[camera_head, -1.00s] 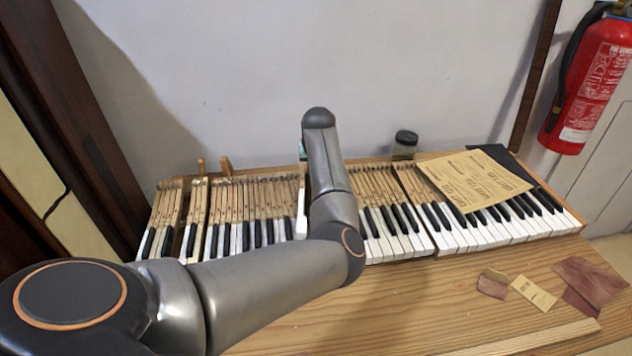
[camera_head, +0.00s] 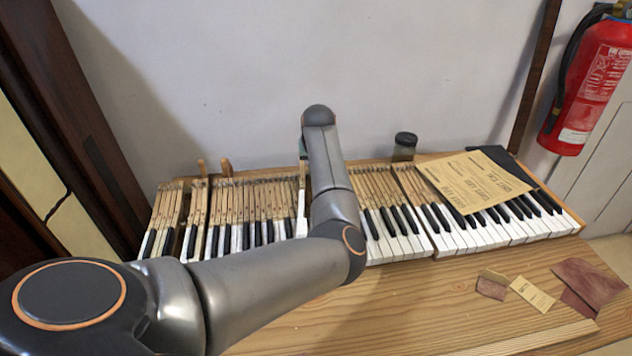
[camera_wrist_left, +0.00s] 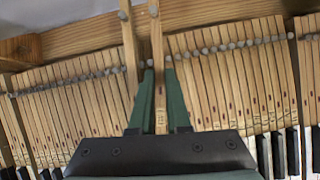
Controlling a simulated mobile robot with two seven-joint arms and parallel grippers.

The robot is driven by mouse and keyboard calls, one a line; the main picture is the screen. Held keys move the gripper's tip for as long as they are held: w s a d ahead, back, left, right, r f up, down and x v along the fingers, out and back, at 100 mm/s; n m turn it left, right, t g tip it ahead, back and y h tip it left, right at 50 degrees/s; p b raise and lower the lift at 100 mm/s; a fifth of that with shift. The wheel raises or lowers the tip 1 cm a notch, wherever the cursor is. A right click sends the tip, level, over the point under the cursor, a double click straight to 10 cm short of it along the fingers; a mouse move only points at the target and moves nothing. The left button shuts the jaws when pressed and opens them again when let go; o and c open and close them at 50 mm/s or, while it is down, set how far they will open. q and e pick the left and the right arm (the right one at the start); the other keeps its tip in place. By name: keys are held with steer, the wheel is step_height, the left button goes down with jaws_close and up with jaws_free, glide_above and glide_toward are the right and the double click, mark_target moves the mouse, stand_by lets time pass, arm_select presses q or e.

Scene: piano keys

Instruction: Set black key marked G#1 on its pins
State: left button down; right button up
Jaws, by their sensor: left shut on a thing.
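In the left wrist view my left gripper (camera_wrist_left: 160,88) is shut on a slim wooden key stick (camera_wrist_left: 157,45), between its two green fingers. The stick's far end, with a round grey pin or button, lies over the back rail. Its front end and any G#1 marking are hidden by the gripper body. A second wooden stick (camera_wrist_left: 129,50) reaches over the rail just left of it. In the head view my arm (camera_head: 325,165) hides the jaws, and only a sliver of green shows. My right gripper is not in view.
The keyboard's wooden keys (camera_wrist_left: 75,100) lie close on both sides of the fingers. The back rail (camera_wrist_left: 80,40) runs behind them. In the head view, a labelled paper (camera_head: 470,180) covers some right keys, a dark jar (camera_head: 404,146) stands behind, and scraps (camera_head: 590,280) lie on the front bench.

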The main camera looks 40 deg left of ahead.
arm_select(q)
steer(key=shift+r+p, duration=2)
steer(key=shift+r, duration=1.75)
steer(key=shift+f, duration=0.1)
steer(key=shift+f+b, duration=1.9)
steer(key=shift+f, duration=1.3)
steer(key=shift+r, duration=0.15)
